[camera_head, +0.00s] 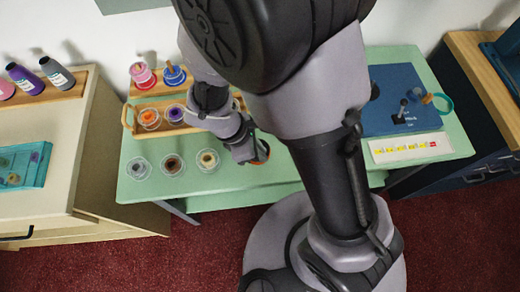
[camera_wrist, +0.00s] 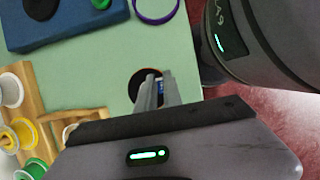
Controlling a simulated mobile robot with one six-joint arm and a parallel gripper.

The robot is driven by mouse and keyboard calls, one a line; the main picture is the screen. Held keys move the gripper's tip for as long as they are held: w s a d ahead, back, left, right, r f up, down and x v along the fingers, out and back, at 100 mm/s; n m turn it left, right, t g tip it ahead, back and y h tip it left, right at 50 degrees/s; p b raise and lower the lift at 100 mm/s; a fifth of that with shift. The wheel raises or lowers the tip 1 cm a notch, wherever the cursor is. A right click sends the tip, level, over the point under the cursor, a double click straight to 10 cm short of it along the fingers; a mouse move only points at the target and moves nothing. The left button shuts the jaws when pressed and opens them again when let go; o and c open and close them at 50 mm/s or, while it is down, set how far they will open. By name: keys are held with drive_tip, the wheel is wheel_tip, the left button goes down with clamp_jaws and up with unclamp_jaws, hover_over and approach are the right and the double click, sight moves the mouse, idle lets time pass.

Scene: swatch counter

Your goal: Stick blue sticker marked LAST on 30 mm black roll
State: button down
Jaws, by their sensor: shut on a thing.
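My gripper (camera_wrist: 160,78) points down over the green table, its fingers closed on a small blue-and-white piece (camera_wrist: 160,88), which looks like the blue sticker. Its marking is too small to read. Just under the fingertips is a round dark thing with a red-orange rim (camera_wrist: 138,89), which may be the black roll. The fingers hide part of it, and I cannot tell whether the sticker touches it. In the head view my gripper (camera_head: 253,157) is at the same dark round thing (camera_head: 264,152), near the table's front edge. Its size cannot be told.
Clear dishes with rolls (camera_head: 172,163) stand to the left along the green table (camera_head: 230,182). Behind them is a wooden rack (camera_head: 129,119) with coloured spools. A blue pad (camera_head: 390,80) and a white sticker strip (camera_head: 395,151) lie at right. A purple ring (camera_wrist: 157,20) lies nearby.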

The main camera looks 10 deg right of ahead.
idle(0.3)
drive_tip(key=c, duration=1.4)
unclamp_jaws()
wheel_tip(320, 180, up, 7)
drive_tip(key=p, duration=0.7)
